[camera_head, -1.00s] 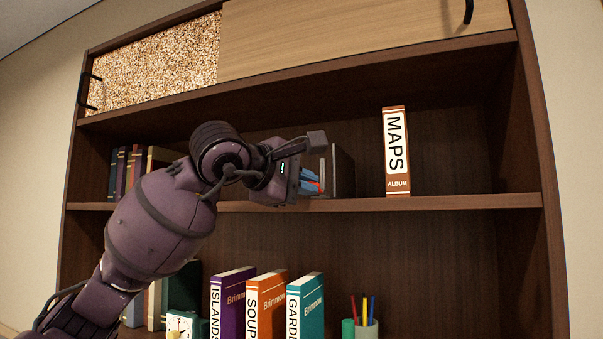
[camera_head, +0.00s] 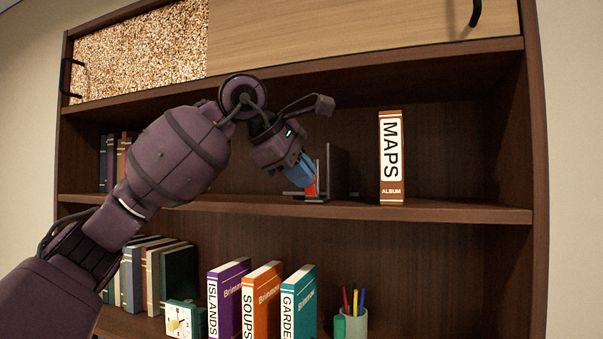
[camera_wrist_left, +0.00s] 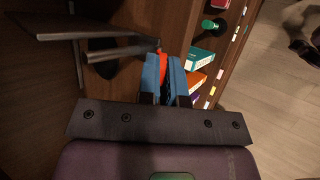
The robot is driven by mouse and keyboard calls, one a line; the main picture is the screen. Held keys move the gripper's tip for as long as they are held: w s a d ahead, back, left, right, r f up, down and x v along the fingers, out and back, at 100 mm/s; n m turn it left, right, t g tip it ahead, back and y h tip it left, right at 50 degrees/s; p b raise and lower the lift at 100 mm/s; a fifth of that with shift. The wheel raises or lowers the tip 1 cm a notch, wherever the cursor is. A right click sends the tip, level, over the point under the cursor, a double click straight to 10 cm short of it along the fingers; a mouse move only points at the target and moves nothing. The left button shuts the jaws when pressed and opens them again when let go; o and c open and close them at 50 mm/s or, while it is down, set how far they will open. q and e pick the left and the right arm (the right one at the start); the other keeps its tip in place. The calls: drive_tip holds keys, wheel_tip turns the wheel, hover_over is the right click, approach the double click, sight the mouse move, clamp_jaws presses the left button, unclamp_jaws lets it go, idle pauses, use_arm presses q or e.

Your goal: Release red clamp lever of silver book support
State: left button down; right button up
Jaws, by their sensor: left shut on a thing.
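The silver book support (camera_head: 326,196) stands on the middle shelf, with a thin grey upright and flat bars at its base. In the left wrist view, its bars (camera_wrist_left: 110,35) extend to the upper left. Its red clamp lever (camera_head: 312,189) is low on the support, and it shows in the left wrist view (camera_wrist_left: 163,66) between the blue fingers. My left gripper (camera_head: 309,183) points down and right, with its blue fingers shut on the red lever. The fingers hide part of the lever. My right gripper is not in view.
An upright MAPS album (camera_head: 391,158) stands right of the support. Books (camera_head: 110,160) stand at the shelf's left, partly behind my arm. The lower shelf holds several books (camera_head: 262,300), a clock (camera_head: 181,319) and a pen cup (camera_head: 354,322). The shelf right of the album is clear.

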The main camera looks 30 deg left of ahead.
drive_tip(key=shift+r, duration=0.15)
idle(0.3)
use_arm(q)
drive_tip(key=c, duration=1.3)
unclamp_jaws()
drive_tip(key=shift+r, duration=0.1)
drive_tip(key=b+v, duration=0.1)
drive_tip(key=v, duration=0.9)
drive_tip(key=shift+s+a+r, duration=0.1)
drive_tip(key=shift+s+r, duration=0.1)
drive_tip(key=shift+r, duration=0.15)
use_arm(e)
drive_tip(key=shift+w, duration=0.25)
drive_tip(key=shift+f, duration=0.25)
